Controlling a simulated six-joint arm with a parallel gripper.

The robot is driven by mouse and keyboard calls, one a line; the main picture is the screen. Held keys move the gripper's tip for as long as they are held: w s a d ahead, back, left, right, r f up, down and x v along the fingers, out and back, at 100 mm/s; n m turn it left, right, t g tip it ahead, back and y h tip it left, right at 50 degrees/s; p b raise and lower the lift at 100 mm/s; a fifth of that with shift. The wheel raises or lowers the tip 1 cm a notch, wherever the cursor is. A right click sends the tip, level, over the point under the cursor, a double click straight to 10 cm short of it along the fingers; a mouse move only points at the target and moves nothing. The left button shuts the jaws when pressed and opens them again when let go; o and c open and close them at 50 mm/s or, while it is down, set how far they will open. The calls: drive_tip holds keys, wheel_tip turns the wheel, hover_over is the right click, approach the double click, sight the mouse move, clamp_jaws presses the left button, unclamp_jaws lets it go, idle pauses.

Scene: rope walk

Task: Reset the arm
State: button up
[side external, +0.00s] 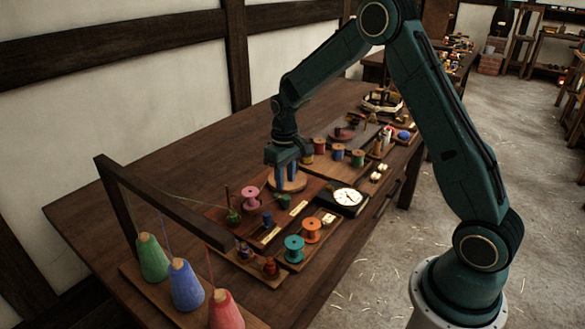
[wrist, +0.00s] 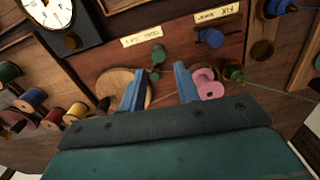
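My gripper (side external: 286,172) hangs pointing down over a round wooden disc (side external: 289,185) on the long dark table (side external: 150,185). In the wrist view its two blue fingers (wrist: 160,78) stand apart with a gap between them and nothing held. A small green spool-like piece (wrist: 158,62) shows beyond the gap, on a reddish-brown board (wrist: 190,60). The round disc (wrist: 112,85) is partly behind the left finger. A pink spool (wrist: 208,86) is beside the right finger. I cannot tell how far the fingertips are above the board.
A white-faced dial (side external: 347,197) lies right of the gripper. Orange (side external: 312,231) and teal (side external: 294,249) spools stand in front. A dark wooden frame (side external: 165,195) rises at the left, above green, blue and red cones (side external: 187,287). Several small spools stand behind. The table's left back is clear.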

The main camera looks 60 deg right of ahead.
drive_tip(key=s+a+r+t, duration=0.1)
drive_tip(key=s+a+r, duration=0.2)
drive_tip(key=s+r, duration=0.35)
drive_tip(key=s+a+r+t, duration=0.2)
drive_tip(key=s+a+r, duration=0.15)
drive_tip(key=r, duration=0.65)
drive_tip(key=s+a+r+t, duration=0.1)
drive_tip(key=s+r, duration=0.1)
drive_tip(key=s, duration=0.7)
drive_tip(key=s+a+r+t, duration=0.1)
drive_tip(key=s+a+r, duration=0.1)
drive_tip(key=s, duration=0.7)
drive_tip(key=shift+s+a+r+n+t, duration=0.2)
drive_tip(key=shift+s+n+t, duration=0.05)
drive_tip(key=shift+n+t, duration=0.05)
